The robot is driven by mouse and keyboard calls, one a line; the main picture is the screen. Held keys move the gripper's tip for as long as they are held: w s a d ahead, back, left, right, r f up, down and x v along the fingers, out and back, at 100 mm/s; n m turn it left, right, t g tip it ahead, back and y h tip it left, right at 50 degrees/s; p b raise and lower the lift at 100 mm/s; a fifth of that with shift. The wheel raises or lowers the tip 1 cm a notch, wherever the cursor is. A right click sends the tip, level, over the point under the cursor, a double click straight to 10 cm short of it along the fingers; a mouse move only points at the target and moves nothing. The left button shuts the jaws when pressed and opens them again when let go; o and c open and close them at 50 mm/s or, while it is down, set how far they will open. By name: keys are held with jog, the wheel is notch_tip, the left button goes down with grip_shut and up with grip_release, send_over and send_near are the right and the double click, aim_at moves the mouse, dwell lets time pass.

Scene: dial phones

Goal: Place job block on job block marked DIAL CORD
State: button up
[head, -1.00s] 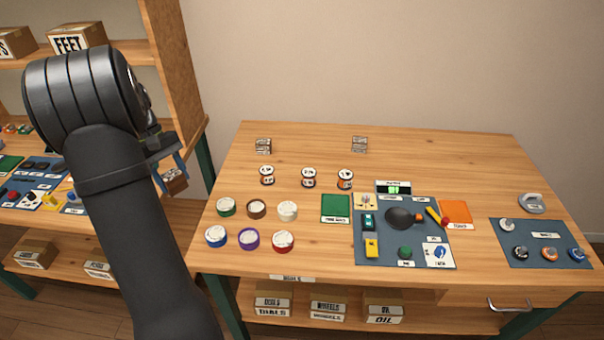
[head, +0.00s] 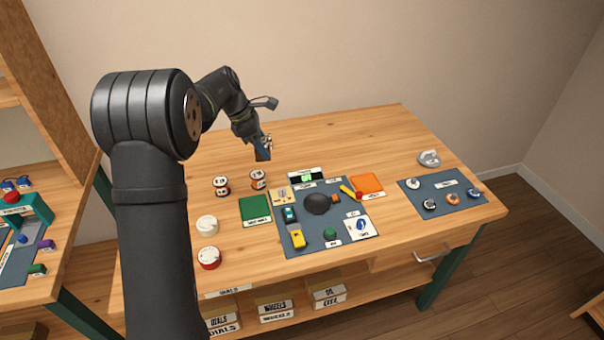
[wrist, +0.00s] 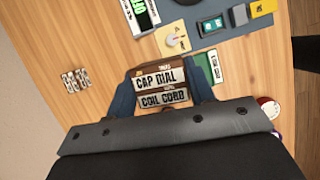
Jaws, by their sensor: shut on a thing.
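My gripper (head: 262,153) is over the back part of the table in the head view. In the wrist view its blue fingers (wrist: 163,88) are shut on a brown job block (wrist: 155,72) with white labels reading "CAP DIAL" and "COIL CORD". Another job block (wrist: 75,78), small and pale-labelled, stands on the bare wood at the left of the wrist view, apart from the held block. Its words are too small to read. In the head view a small patch beside the fingers is too small to tell which block it is. The arm hides the back left of the table.
A green mat (head: 255,210), a blue-grey work mat (head: 340,240) with phone parts, a display (head: 306,177) and an orange mat (head: 366,184) lie further right.

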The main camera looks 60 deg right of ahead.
jog(key=s+d+n, duration=0.1)
jog(key=s+d, duration=0.6)
jog(key=s, duration=0.4)
jog(key=w+f, duration=0.7)
jog(key=w+d+f, duration=0.1)
jog(key=w+f, duration=0.3)
jog(key=shift+w, duration=0.2)
jog(key=shift+w+f, duration=0.35)
jog(key=shift+w, duration=0.1)
jog(key=shift+f, duration=1.9)
jog(key=shift+f, duration=0.15)
jog(key=o, duration=1)
